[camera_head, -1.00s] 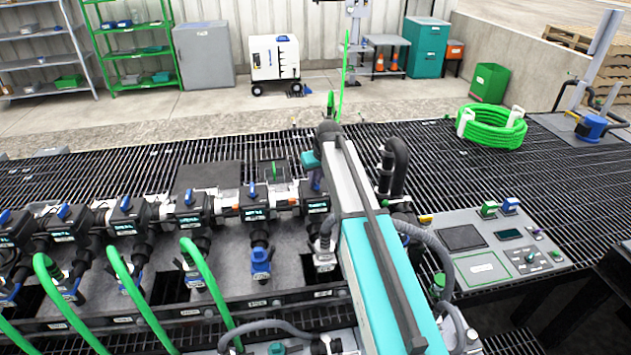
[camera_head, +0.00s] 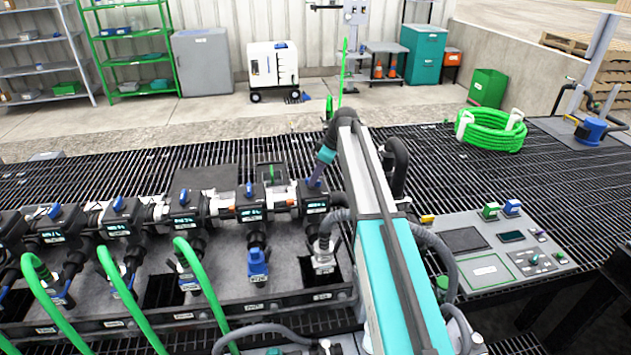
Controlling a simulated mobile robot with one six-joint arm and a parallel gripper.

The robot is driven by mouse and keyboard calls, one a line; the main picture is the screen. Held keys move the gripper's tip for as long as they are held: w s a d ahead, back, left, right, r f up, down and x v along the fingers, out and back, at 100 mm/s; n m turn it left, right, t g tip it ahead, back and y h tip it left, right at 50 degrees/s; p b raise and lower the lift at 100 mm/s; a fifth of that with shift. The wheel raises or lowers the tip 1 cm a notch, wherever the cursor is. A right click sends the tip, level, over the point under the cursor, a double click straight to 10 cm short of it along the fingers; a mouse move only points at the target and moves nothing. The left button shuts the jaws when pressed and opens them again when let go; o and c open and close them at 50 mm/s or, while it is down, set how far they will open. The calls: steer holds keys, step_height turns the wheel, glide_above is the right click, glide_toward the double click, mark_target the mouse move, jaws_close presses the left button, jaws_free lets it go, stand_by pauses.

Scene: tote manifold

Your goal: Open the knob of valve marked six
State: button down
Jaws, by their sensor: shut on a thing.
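A row of dark valves with lit displays runs across the manifold (camera_head: 150,268). Blue knobs top several of them, such as the knob (camera_head: 249,189) on the valve second from the right. The rightmost valve (camera_head: 316,205) has its display facing me, but I cannot read its marking at this size. My gripper (camera_head: 315,184) points down onto the top of this rightmost valve and is shut on its knob. The knob itself is hidden by the gripper. The fingertips are too small to make out clearly.
Green hoses (camera_head: 205,280) arch up in front of the left valves. A thick black pipe (camera_head: 398,165) stands just right of my arm. A control panel (camera_head: 485,270) lies at the right. A coiled green hose (camera_head: 490,131) rests on the open grating behind it.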

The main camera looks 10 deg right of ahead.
steer(key=n, duration=0.1)
steer(key=n+b, duration=0.1)
steer(key=n+g, duration=0.1)
steer(key=shift+w+n+y, duration=0.25)
steer(key=shift+n+y, duration=0.05)
steer(key=shift+n+g+b, duration=0.5)
steer(key=shift+n, duration=0.4)
steer(key=c, duration=1.8)
jaws_free()
